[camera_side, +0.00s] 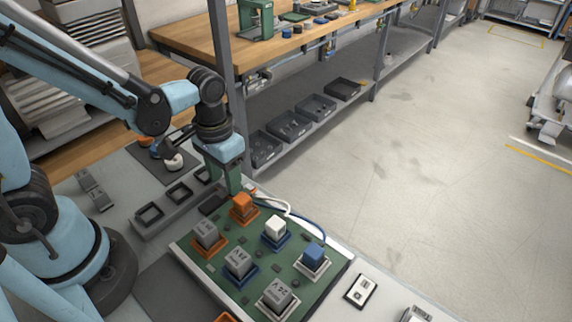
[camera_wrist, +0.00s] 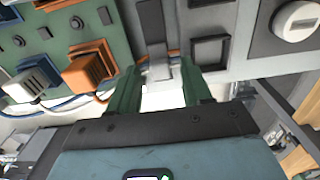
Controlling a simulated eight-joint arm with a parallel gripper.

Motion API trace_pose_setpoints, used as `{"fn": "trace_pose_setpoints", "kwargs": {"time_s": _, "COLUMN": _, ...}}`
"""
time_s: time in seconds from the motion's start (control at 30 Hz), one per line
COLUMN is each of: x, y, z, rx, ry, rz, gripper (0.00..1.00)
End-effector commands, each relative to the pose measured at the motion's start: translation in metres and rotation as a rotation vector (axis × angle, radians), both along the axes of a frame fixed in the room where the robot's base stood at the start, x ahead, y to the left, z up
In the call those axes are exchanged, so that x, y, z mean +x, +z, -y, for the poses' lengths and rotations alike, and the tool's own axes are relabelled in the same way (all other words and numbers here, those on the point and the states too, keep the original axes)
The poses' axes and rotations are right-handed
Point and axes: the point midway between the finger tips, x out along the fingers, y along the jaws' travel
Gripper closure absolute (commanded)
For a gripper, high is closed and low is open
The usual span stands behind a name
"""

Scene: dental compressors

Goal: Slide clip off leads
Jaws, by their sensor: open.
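My gripper (camera_side: 232,182) points down at the back left corner of a green board (camera_side: 215,262) in the side view. In the wrist view its two green fingers (camera_wrist: 160,88) stand open, one on each side of a small light grey piece that looks like the clip (camera_wrist: 160,70). Orange leads (camera_wrist: 173,54) show beside this piece. I cannot tell whether the fingers touch it. In the side view, white and blue leads (camera_side: 290,212) curve from near the gripper over the board's back edge. The clip is not clear there.
The board carries an orange block (camera_side: 242,204), a white block (camera_side: 275,228), a blue block (camera_side: 314,254) and several grey blocks (camera_side: 240,262). A dark shelf post (camera_side: 226,60) stands close behind my gripper.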

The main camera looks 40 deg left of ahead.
Motion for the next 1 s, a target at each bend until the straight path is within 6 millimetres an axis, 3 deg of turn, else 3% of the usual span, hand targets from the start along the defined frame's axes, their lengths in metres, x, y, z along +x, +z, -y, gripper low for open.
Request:
{"fn": "trace_pose_setpoints", "kwargs": {"time_s": 0.3, "x": -0.0001, "y": -0.0016, "z": 0.0000, "rx": 0.000, "ry": 0.000, "rz": 0.000, "gripper": 0.51}}
{"fn": "trace_pose_setpoints", "kwargs": {"time_s": 0.63, "x": -0.0001, "y": -0.0014, "z": 0.0000, "rx": 0.000, "ry": 0.000, "rz": 0.000, "gripper": 1.00}}
{"fn": "trace_pose_setpoints", "kwargs": {"time_s": 1.0, "x": -0.0069, "y": -0.0009, "z": 0.0003, "rx": 0.000, "ry": -0.001, "rz": 0.000, "gripper": 1.00}}
